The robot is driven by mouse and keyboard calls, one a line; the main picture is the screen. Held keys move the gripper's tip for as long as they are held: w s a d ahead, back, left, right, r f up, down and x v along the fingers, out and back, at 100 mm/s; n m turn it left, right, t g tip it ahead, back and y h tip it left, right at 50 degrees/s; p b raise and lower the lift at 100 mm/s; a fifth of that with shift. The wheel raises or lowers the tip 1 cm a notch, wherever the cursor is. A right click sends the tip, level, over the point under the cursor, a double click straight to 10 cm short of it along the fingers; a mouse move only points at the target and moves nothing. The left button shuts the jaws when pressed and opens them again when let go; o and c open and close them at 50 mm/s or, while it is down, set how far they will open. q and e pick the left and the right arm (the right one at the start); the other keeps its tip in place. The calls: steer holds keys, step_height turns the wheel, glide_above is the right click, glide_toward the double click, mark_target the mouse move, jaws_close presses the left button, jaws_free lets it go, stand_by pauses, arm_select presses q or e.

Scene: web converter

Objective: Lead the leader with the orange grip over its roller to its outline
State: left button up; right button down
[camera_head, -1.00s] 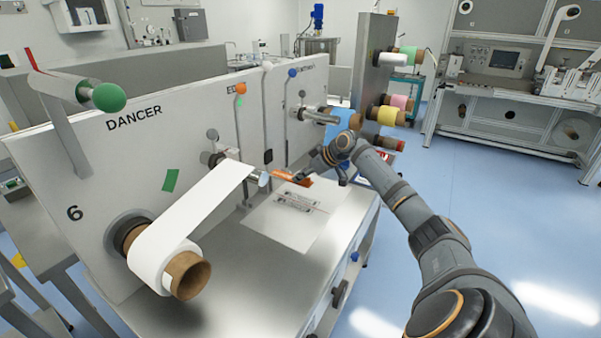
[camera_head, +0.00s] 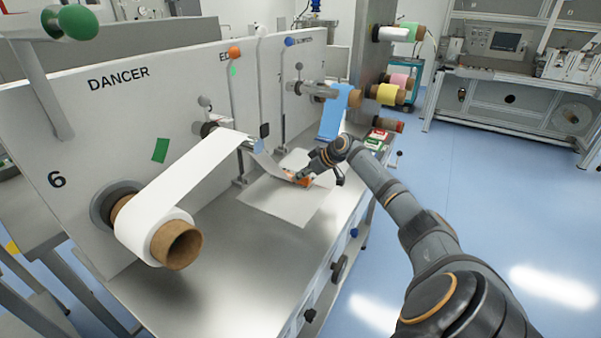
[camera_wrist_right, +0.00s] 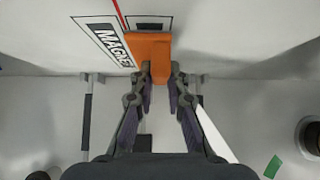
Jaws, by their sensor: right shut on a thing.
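My right gripper (camera_head: 301,176) is shut on the orange grip (camera_head: 305,182) at the leader's end, low over the pale plate (camera_head: 262,199) on the steel table. The white leader (camera_head: 185,188) runs from the front roll, over the small roller (camera_head: 247,143), then slopes down to the grip. In the right wrist view, the orange grip (camera_wrist_right: 149,50) sits between the fingertips (camera_wrist_right: 160,76). It overlaps a printed black outline beside a MAGNET label (camera_wrist_right: 108,40) and a red line. Whether the grip touches the plate cannot be told. My left gripper is not in view.
The upright DANCER panel (camera_head: 120,110) stands along the table's left side. Rods with orange (camera_head: 234,53), white and blue (camera_head: 289,42) knobs stand by the panel. A blue web (camera_head: 336,115) and coloured rolls are behind. The table front (camera_head: 240,270) is clear.

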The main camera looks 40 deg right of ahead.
steer(key=shift+f, duration=0.35)
steer(key=shift+f, duration=0.35)
stand_by(1.1)
steer(key=c, duration=1.3)
jaws_free()
steer(key=shift+o, duration=0.2)
steer(key=v, duration=0.7)
steer(key=shift+d+f, duration=0.1)
steer(key=shift+f, duration=0.05)
steer(key=shift+s+r, duration=0.2)
steer(key=shift+r, duration=0.15)
